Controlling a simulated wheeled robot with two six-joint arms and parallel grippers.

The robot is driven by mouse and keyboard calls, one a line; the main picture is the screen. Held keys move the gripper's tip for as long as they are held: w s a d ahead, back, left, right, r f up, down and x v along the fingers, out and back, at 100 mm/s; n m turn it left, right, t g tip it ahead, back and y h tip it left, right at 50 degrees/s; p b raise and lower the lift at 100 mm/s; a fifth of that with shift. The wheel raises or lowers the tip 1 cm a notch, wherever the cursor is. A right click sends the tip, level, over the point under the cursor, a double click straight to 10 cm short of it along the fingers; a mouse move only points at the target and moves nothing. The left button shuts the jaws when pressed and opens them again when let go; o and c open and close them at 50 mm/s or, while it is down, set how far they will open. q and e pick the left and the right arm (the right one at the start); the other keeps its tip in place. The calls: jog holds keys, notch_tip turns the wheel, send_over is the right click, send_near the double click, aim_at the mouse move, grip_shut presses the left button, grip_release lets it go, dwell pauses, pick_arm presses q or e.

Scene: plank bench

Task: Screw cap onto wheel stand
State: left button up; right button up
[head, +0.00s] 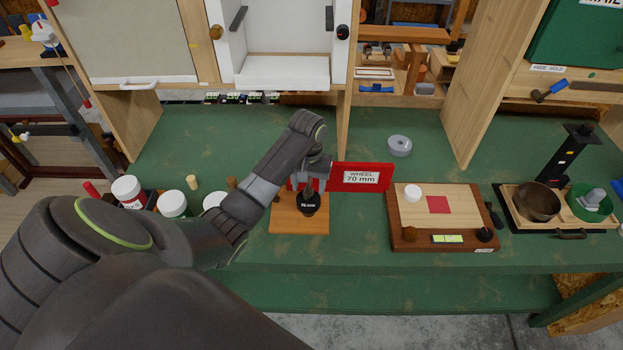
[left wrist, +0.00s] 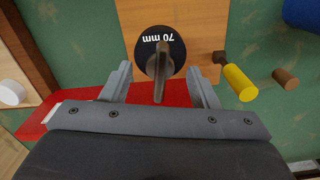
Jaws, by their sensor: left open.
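The wheel stand is a wooden base (head: 290,222) with a red "WHEEL 70 mm" sign (head: 361,177) behind it. A black disc marked "70 mm" (head: 309,209) is at the stand, and it also shows in the left wrist view (left wrist: 174,40). A dark narrow knob (left wrist: 160,66) stands out from the disc's middle; I cannot tell whether it is the cap. My left gripper (head: 309,186) is over the stand. In the left wrist view its open fingers (left wrist: 159,72) lie on either side of the knob, apart from it. My right gripper is out of view.
A wooden board (head: 400,230) with a white round piece (head: 412,193) and a red square lies to the right. White-lidded jars (head: 172,204) stand to the left, partly behind my arm. A grey ring (head: 399,145) lies behind. Bowls (head: 537,202) stand far right.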

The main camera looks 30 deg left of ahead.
pick_arm(q)
jog(key=shift+f, duration=0.2)
jog(key=shift+s, duration=0.1)
jog(key=shift+r, duration=0.1)
jog(key=shift+s+d, duration=0.1)
jog(key=shift+c, duration=1.2)
jog(key=c, duration=0.9)
jog(key=m, duration=0.2)
jog(key=shift+m, duration=0.3)
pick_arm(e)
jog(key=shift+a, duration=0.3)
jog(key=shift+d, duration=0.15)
